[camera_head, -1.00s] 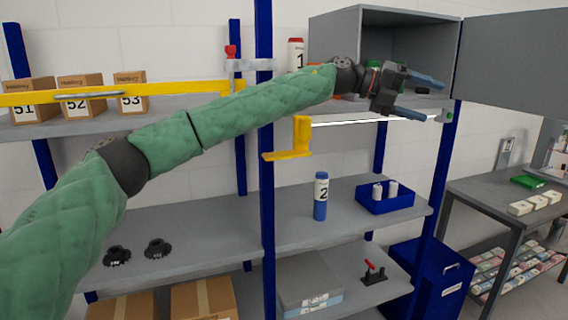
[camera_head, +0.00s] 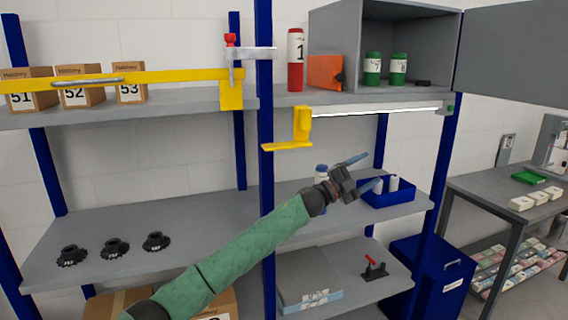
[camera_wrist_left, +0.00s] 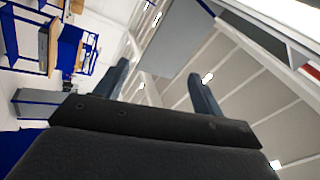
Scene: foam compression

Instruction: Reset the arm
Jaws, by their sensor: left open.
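My left arm, in a green quilted sleeve, comes up from the bottom in the head view. My left gripper (camera_head: 364,172) is open and empty, in front of the middle shelf near the blue bin (camera_head: 398,198). It covers most of a bottle (camera_head: 321,172) behind it. In the left wrist view the two fingers of this gripper (camera_wrist_left: 160,85) stand apart with nothing between them, against a tilted view of the ceiling. My right gripper is not in view.
The grey shelf (camera_head: 200,228) has blue posts and a yellow bar (camera_head: 150,78). A grey cabinet (camera_head: 335,45) with an open door holds green containers (camera_head: 372,68). A red bottle (camera_head: 296,62) stands beside it. Several black round parts (camera_head: 115,248) lie at left.

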